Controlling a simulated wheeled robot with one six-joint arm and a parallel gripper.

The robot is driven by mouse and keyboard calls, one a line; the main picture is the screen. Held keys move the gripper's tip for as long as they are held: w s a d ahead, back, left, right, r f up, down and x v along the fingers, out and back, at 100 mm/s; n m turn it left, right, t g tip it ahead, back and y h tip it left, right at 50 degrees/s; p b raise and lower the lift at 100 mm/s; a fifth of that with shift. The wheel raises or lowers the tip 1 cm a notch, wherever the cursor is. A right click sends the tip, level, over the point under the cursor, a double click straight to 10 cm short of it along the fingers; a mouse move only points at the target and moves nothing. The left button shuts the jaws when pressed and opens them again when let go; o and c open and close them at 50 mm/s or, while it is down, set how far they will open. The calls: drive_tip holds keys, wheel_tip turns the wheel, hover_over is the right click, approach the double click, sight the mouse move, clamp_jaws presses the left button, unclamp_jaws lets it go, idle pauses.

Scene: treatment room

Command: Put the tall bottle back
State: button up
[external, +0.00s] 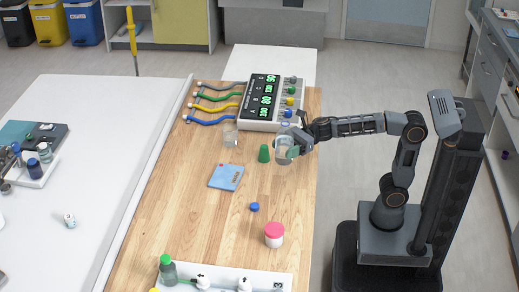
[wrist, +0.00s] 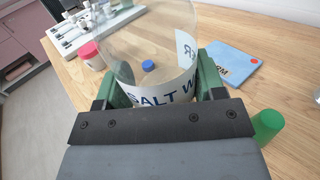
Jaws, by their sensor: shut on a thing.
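My gripper (external: 297,146) is shut on a clear container (external: 283,157) at the right edge of the wooden table (external: 200,215). In the wrist view, the green fingers of my gripper (wrist: 162,82) press on both sides of the clear container (wrist: 140,45). A green bottle (external: 168,273) stands at the left end of a white rack (external: 225,277) at the table's near end. I cannot tell which is the tall bottle.
A green cup-like piece (external: 264,154) stands close left of the held container. A blue card (external: 226,177), a small blue cap (external: 254,206), a pink-lidded jar (external: 274,234) and a clear glass (external: 230,134) are on the table. A monitor (external: 245,112) stands behind. The table's middle is mostly clear.

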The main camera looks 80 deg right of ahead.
wheel_tip(320, 180, down, 8)
drive_tip(key=b, duration=0.3)
drive_tip(key=shift+f+b, duration=0.25)
drive_tip(key=shift+b, duration=0.25)
drive_tip(key=o, duration=1.1)
drive_tip(key=shift+c, duration=0.2)
drive_tip(key=shift+r, duration=0.1)
drive_tip(key=shift+r+p, duration=0.15)
drive_tip(key=shift+p, duration=0.15)
drive_tip(key=shift+s+d, duration=0.15)
drive_tip(key=shift+d, duration=0.1)
drive_tip(key=p+v, duration=0.2)
drive_tip(key=v, duration=0.9)
drive_tip(key=shift+s+d, duration=0.1)
drive_tip(key=shift+s, duration=0.1)
